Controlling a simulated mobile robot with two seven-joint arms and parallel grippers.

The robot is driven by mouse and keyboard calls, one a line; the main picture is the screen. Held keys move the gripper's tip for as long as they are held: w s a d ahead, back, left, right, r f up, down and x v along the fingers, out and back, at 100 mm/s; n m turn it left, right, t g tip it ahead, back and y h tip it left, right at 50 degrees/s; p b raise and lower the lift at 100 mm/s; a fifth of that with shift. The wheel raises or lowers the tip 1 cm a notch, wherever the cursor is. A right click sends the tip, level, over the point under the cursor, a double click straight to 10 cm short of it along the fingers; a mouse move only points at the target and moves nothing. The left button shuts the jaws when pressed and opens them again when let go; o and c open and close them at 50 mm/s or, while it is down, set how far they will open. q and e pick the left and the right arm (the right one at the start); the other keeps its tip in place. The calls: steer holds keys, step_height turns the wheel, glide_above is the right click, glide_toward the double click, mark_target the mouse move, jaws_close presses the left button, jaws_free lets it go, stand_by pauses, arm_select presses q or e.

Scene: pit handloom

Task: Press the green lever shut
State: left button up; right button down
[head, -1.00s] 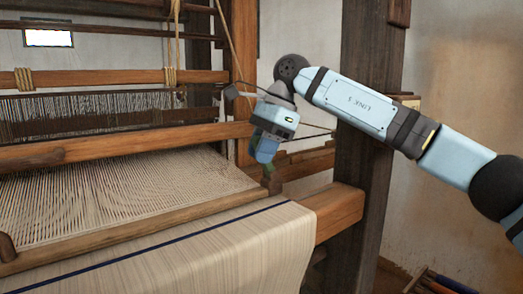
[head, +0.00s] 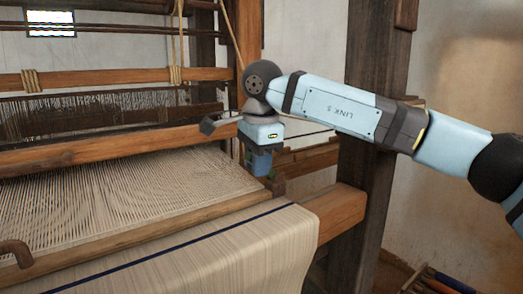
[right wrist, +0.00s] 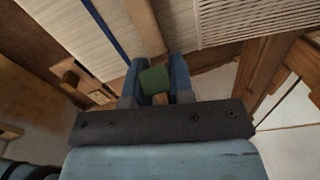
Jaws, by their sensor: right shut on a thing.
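The green lever (right wrist: 154,79) shows as a short green block between the two blue fingers of my right gripper (right wrist: 156,72) in the right wrist view. The fingers are shut on it. In the head view my right gripper (head: 258,166) points down at the right end of the loom's front beams, beside the cloth. The lever is hidden behind the gripper there, so I cannot tell its angle. My left gripper is in neither view.
Cream cloth with a blue stripe (head: 240,245) hangs over the front beam. Warp threads (head: 110,195) stretch behind it. A thick dark post (head: 368,170) stands right of my gripper, behind my right arm.

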arm_select(q)
steer(key=shift+p, duration=0.35)
arm_select(e)
steer(key=shift+s+a+f+t+h, duration=0.25)
steer(key=shift+f+t+h, duration=0.2)
steer(key=shift+t+h, duration=0.4)
steer(key=c, duration=1)
jaws_free()
steer(key=shift+a, duration=0.1)
arm_select(q)
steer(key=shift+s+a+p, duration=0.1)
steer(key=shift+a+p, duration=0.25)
steer(key=shift+p, duration=0.8)
arm_select(e)
steer(key=v, duration=1.3)
steer(key=shift+a+r, duration=0.2)
steer(key=shift+r, duration=0.2)
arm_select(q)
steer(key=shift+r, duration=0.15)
arm_select(e)
steer(key=shift+w, duration=0.1)
